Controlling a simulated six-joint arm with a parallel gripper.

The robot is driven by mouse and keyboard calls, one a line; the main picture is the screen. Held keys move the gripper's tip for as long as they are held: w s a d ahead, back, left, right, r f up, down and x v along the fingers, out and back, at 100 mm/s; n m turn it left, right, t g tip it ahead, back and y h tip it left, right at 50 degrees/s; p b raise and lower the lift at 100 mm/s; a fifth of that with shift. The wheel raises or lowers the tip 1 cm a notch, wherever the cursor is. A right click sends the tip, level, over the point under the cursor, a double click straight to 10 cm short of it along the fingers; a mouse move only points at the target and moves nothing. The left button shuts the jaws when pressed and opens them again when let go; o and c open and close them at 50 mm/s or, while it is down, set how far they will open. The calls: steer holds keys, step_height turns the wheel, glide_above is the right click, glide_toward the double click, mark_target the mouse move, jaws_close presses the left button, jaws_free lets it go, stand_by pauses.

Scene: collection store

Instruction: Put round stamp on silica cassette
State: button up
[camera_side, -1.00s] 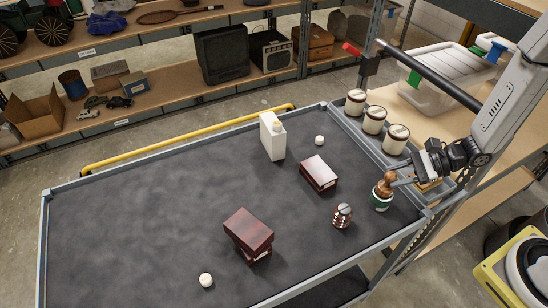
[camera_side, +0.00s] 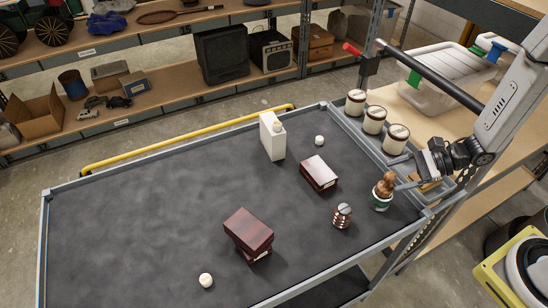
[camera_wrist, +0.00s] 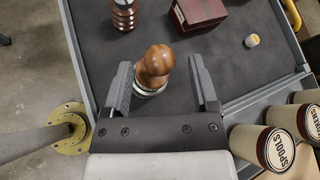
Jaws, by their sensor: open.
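The round stamp (camera_side: 386,183), with a brown wooden knob handle, stands on top of a short round green-and-white piece (camera_side: 381,202), which looks like the silica cassette, at the right end of the cart top. In the wrist view the knob (camera_wrist: 157,58) shows from above, with a pale rim of the piece below (camera_wrist: 148,92) partly hidden under it. My gripper (camera_side: 399,183) is open. In the wrist view its two fingers (camera_wrist: 160,66) lie on either side of the stamp, with gaps showing between them and the wood.
A banded red-brown round object (camera_side: 343,216) stands close to the left. Labelled jars (camera_side: 395,140) line the tray along the right edge.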

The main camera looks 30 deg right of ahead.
steer(key=v, duration=1.1)
steer(key=shift+d, duration=0.15)
stand_by(0.5)
steer(key=w+r+n+t+h, duration=0.2)
steer(key=w+n+h, duration=0.7)
steer(key=h, duration=0.1)
steer(key=s+a+r+n+g+h, duration=0.1)
steer(key=s+a+r+n+g, duration=0.1)
steer(key=s+a+n+g, duration=0.3)
steer(key=s+a+n, duration=0.3)
steer(key=a+n, duration=0.1)
steer(key=n, duration=0.1)
steer(key=shift+s, duration=0.35)
